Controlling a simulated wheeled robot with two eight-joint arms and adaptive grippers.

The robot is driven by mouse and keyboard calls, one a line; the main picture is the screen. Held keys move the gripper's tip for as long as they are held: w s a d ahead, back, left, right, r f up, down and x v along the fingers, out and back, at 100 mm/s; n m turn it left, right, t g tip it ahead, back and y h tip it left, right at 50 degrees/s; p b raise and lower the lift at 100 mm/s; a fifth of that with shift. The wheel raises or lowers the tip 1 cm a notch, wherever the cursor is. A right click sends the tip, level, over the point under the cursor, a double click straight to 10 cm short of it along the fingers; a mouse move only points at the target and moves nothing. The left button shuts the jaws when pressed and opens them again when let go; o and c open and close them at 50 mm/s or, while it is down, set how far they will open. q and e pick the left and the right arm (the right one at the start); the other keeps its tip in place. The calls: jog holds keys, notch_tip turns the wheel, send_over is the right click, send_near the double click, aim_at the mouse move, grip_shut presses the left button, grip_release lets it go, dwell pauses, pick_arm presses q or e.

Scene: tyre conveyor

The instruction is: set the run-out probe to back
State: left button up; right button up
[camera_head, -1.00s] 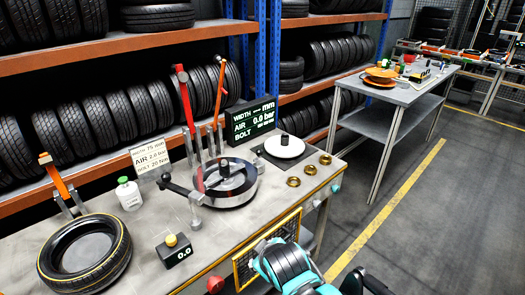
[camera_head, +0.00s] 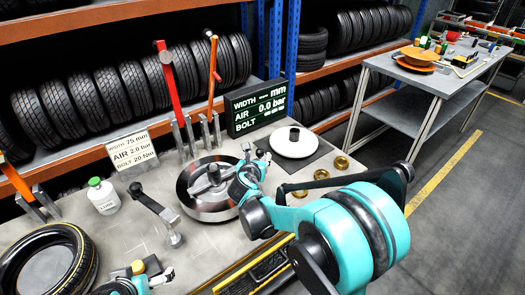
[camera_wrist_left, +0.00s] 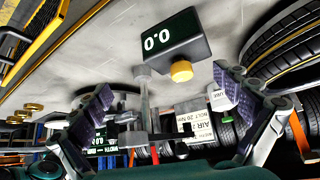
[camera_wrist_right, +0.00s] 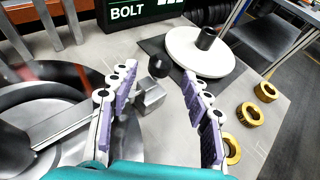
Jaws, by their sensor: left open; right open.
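A grey block with a black ball (camera_wrist_right: 158,66) stands beside the round metal turntable (camera_wrist_right: 35,150); this may be the run-out probe, but no label shows. My right gripper (camera_head: 256,157) is open at the turntable's right edge. In the right wrist view, the ball and block show between its spread fingers (camera_wrist_right: 158,88), with no clear contact. A black arm (camera_head: 152,204) on a grey post (camera_head: 175,238) stands at the turntable's left. My left gripper (camera_head: 142,281) is open near the yellow-knobbed display box; in its wrist view the box (camera_wrist_left: 165,45) reads 0.0.
A white disc (camera_head: 297,143) and several brass nuts (camera_head: 341,162) lie right of the turntable. A display (camera_head: 257,107), red and orange levers and a sign (camera_head: 130,149) stand behind. A tyre (camera_head: 45,262) and a white bottle (camera_head: 102,196) are at left.

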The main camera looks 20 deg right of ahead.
aim_at(259, 154)
jog(key=b+x, duration=0.1)
jog(key=x, duration=0.5)
jog(key=shift+s, duration=0.1)
